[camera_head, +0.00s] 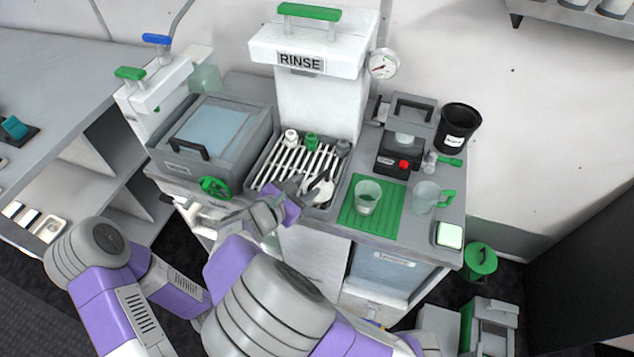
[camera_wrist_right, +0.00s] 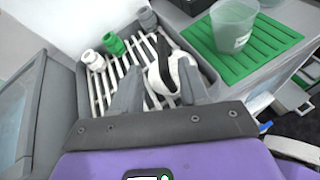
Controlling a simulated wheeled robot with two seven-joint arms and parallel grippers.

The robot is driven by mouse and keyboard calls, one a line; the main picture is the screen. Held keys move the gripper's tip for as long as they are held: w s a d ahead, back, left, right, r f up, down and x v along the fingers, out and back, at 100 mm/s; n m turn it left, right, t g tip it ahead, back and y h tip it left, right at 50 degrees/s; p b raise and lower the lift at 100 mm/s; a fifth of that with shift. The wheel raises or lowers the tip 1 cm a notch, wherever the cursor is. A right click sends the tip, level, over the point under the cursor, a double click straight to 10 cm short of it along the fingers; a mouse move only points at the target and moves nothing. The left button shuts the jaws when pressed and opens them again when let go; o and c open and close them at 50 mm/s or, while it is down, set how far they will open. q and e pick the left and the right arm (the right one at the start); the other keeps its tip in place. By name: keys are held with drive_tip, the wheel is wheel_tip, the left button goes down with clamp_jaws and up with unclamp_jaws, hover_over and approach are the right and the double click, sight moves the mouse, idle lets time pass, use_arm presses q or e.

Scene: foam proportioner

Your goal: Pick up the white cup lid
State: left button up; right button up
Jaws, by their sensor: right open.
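A white rounded piece with a dark curved band, which looks like the white cup lid (camera_wrist_right: 176,72), lies on the slatted drain rack. In the head view the lid (camera_head: 319,193) is at the rack's front right, partly hidden by my gripper. My right gripper (camera_wrist_right: 158,88) is open, its two grey fingers reaching over the rack. The lid sits just beyond and between the fingertips, nearer the right finger; I cannot tell whether they touch. In the head view my right gripper (camera_head: 305,188) is at the rack's front edge. My left gripper does not show.
White, green and grey caps (camera_head: 311,142) stand along the back of the drain rack (camera_head: 265,160). To the right, a clear cup (camera_head: 367,197) stands on a green mat (camera_head: 388,222), beside a clear jug (camera_head: 426,197). A lidded grey basin (camera_head: 213,130) borders the rack's left.

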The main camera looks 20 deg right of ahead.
sight(312, 185)
drive_tip(key=b+x, duration=0.1)
drive_tip(key=x, duration=0.1)
drive_tip(key=b+x, duration=0.1)
drive_tip(key=x, duration=0.2)
drive_tip(key=shift+s+f, duration=0.2)
drive_tip(key=shift+f, duration=0.05)
drive_tip(key=shift+w+d, duration=0.15)
drive_tip(key=shift+d, duration=0.05)
drive_tip(key=shift+c, duration=0.2)
clamp_jaws()
